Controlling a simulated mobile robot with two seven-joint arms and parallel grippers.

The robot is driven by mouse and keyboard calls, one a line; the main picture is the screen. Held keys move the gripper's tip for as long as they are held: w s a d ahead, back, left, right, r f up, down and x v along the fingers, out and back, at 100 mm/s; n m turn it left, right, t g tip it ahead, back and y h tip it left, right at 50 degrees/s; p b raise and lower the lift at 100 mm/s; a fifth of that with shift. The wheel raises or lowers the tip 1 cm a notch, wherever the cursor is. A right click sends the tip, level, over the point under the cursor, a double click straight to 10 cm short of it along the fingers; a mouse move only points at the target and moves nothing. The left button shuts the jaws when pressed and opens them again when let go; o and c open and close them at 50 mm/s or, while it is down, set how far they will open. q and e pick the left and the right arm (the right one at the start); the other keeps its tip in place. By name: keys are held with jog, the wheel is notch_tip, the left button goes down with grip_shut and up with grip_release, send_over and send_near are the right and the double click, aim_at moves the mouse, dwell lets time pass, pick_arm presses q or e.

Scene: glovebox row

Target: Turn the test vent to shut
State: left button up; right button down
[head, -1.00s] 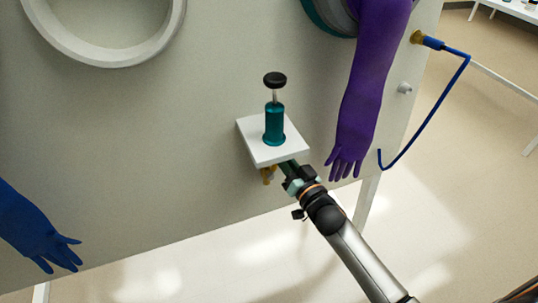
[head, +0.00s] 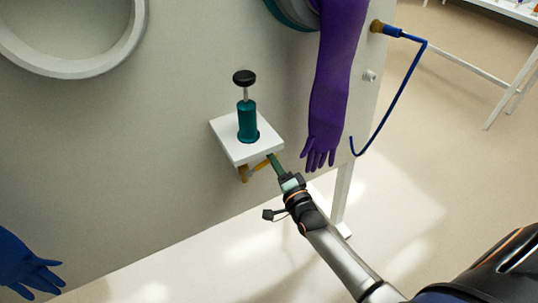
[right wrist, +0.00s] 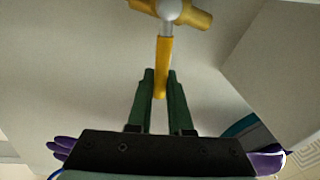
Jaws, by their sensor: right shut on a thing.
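The test vent is a small yellow valve (head: 244,173) under the white shelf on the glovebox wall. Its yellow lever (head: 260,166) sticks out to the right in the head view. In the right wrist view the valve body (right wrist: 190,12) is at the top and the lever (right wrist: 163,60) points towards me. My right gripper (head: 272,159), with green fingers, is shut on the lever's end; the fingers (right wrist: 160,85) lie on both sides of it in the right wrist view. My left gripper is not in view.
The white shelf (head: 225,135) carries a teal cylinder with a black knob (head: 247,118). A purple glove (head: 335,85) hangs just right of the shelf, close to my right gripper. A blue hose (head: 405,95) hangs farther right. A blue glove (head: 25,265) is at lower left.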

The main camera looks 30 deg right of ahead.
notch_tip(320, 180, down, 2)
jog(key=m, duration=0.2)
jog(key=m+h, duration=0.1)
jog(key=shift+s+d+f+m+b, duration=0.1)
jog(key=shift+s+d+m+b, duration=0.05)
jog(key=shift+m+b, duration=0.2)
jog(key=c, duration=0.8)
grip_release()
jog(key=shift+c, duration=0.2)
jog(key=s+p, duration=0.1)
jog(key=s, duration=1.1)
jog(key=shift+s+a+f, duration=0.2)
jog(key=shift+a+f, duration=0.25)
